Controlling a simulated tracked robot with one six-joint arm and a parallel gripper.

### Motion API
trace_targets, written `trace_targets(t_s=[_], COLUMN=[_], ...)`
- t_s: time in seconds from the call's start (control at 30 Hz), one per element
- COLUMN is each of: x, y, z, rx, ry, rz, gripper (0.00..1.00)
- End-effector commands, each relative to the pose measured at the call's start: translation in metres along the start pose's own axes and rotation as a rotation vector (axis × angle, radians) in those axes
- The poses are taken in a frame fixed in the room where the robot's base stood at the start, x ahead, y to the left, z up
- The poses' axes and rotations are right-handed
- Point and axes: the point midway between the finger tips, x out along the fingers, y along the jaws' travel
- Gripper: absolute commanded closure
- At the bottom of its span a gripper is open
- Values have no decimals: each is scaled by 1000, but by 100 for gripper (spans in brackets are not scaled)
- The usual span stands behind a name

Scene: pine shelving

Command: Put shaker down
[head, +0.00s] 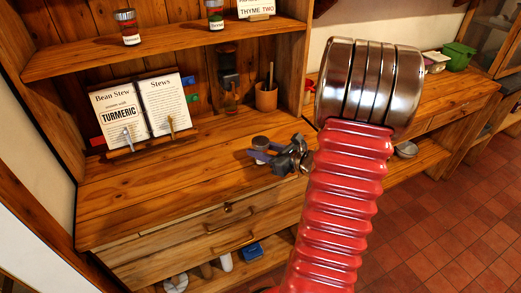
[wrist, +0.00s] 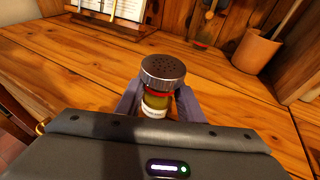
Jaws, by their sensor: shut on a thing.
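The shaker (wrist: 160,88) has a perforated metal lid, a red band and a yellowish-green body with a white band low down. It is upright between the two purple-grey fingers of my gripper (wrist: 160,105), which is shut on it. In the head view my gripper (head: 272,156) is over the pine counter (head: 130,200), with the shaker's grey top (head: 261,143) showing at its fingers. The shaker's base is hidden in both views, so I cannot tell whether it touches the counter.
An open recipe book (head: 143,108) on a stand is at the back left. A terracotta pot (head: 266,97) and a glass jar (head: 229,97) stand at the back. The counter's left and front are clear.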

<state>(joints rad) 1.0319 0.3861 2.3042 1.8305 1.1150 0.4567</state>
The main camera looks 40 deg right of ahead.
Motion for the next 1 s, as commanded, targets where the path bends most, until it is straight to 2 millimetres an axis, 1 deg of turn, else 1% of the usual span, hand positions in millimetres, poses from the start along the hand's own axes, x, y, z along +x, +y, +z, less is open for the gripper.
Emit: trace_targets(t_s=[0.1,0.13,0.37,0.4,0.73,0.87,1.0], x=[1,1,1,1,-1,-10,-27], y=[0,0,0,0,0,-1,-1], z=[-2,-2,-1,-1,1,0,1], rx=[1,0,0,0,-1,0,0], ry=[0,0,0,0,0,0,-1], rz=[0,0,1,1,0,-2,-3], gripper=[90,64,48,47,47,47,47])
